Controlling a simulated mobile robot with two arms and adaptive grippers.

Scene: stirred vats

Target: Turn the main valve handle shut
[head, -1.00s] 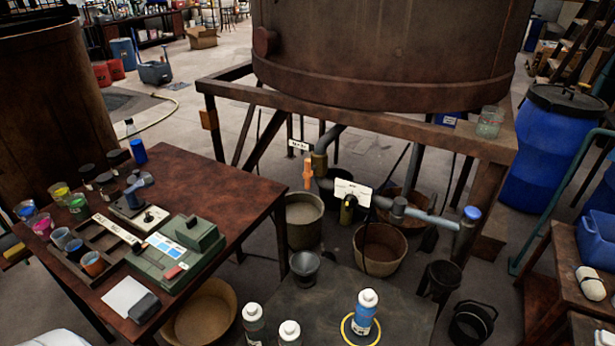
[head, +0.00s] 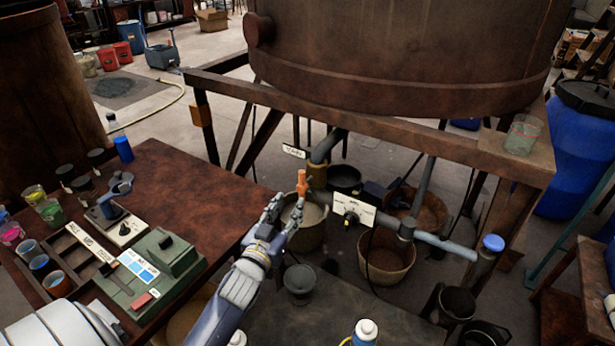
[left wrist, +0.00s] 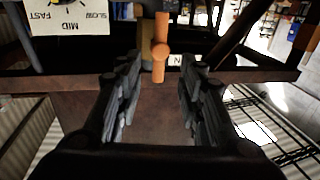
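The orange valve handle (head: 302,184) stands upright beside a brass-coloured fitting (head: 318,175) on the pipe under the big vat. A small white label (head: 294,151) hangs just above it; its text is too small to read in the head view. My left gripper (head: 287,208) is just left of and below the handle, fingers spread. In the left wrist view the orange handle (left wrist: 161,45) shows upright just beyond the open fingertips (left wrist: 160,76), roughly centred between them. Nothing is between the fingers, and I see no contact. My right gripper is not in view.
A speed dial panel (head: 354,210) is right of the handle. Buckets (head: 385,256) stand below the pipes. The vat stand's rusty beam (head: 370,125) crosses above. A wooden table (head: 190,200) with cups and a green box is at left. A blue-capped pipe (head: 493,243) rises at right.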

